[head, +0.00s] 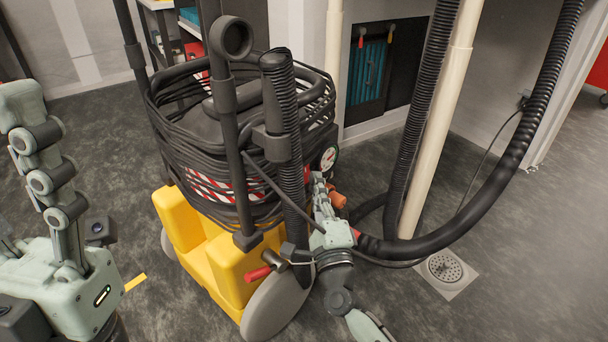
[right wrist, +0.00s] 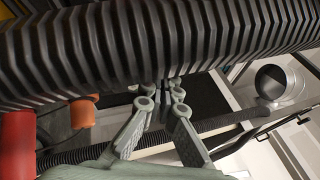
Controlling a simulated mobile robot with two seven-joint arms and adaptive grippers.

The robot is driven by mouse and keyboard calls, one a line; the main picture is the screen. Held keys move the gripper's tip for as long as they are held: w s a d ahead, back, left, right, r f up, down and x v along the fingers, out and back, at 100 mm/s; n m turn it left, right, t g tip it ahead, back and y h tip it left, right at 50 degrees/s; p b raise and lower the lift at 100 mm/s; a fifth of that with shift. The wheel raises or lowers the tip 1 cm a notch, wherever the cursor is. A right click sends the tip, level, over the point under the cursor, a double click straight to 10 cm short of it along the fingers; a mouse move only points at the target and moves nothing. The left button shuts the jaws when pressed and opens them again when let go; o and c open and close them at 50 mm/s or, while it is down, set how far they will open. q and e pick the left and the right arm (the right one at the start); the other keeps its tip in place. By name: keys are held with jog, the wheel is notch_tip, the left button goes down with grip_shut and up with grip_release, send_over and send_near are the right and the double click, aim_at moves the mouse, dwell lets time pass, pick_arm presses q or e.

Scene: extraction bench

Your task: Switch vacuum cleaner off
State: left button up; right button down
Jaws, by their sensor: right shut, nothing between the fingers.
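The vacuum cleaner (head: 222,270) stands upright in the middle of the head view. It has a yellow base, a grey wheel and a dark upper body wrapped in coiled black cable. A round gauge (head: 329,158) sits on its right side. I cannot make out the switch. My left gripper (head: 30,110) is at the far left, apart from the machine; its opening is unclear.
A thick black hose (head: 490,190) loops down at the right, beside a cream pipe (head: 437,130). A floor drain (head: 445,267) lies below it. A dark wall recess (head: 385,75) is behind. Grey floor is open at the far right and left of the machine.

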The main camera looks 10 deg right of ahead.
dwell(0.6)
jog(key=shift+w+a, duration=0.2)
jog(key=shift+w, duration=0.1)
dwell(0.3)
